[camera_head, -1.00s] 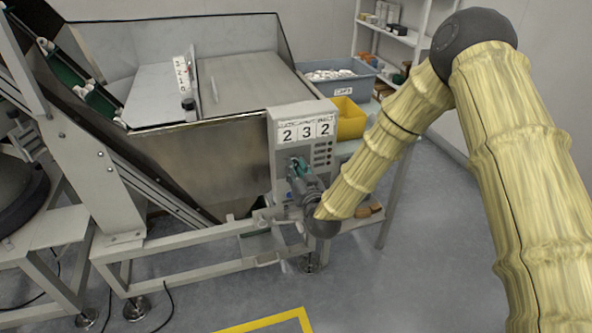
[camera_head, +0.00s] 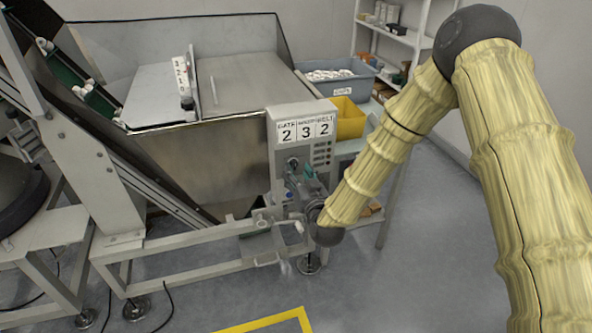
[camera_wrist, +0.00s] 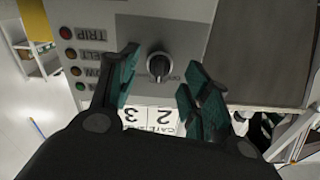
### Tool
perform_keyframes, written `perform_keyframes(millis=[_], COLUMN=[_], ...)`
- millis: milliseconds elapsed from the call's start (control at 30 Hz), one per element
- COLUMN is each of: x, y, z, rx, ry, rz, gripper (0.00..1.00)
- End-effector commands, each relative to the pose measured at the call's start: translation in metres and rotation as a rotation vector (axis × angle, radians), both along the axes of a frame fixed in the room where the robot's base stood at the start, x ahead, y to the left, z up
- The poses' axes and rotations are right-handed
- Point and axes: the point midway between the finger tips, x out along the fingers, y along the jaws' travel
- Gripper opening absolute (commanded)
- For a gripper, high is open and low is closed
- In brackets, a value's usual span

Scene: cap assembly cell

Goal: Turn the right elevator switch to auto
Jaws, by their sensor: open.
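The rotary switch (camera_wrist: 159,66) is a black knob on a grey control box, in the middle of the wrist view. It also shows in the head view (camera_head: 293,163), small, under the number display. My gripper (camera_wrist: 161,80) is open, with one teal finger on each side of the knob in the wrist view; I see no contact. In the head view my gripper (camera_head: 294,188) is just below the knob, in front of the box. The knob's markings are too small to read, so its setting is unclear.
The control box (camera_head: 279,120) carries number cards reading 2, 3, 2 and several labelled indicator lamps. It stands at the corner of a steel hopper (camera_head: 215,165). A yellow bin (camera_head: 350,120) and a grey-blue crate (camera_head: 358,88) are behind. The floor in front is open.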

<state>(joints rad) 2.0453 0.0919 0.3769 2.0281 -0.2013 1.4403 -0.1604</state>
Motion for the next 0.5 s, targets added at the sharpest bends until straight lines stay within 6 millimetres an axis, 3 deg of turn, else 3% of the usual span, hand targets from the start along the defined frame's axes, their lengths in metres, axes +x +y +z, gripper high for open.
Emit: perform_keyframes(millis=[300,500], x=[-0.057,-0.081], y=[-0.019,-0.026], z=[-0.001,-0.001], rx=[-0.001,-0.001], ry=[0.003,0.002], rz=[0.001,0.0], gripper=[0.48,0.48])
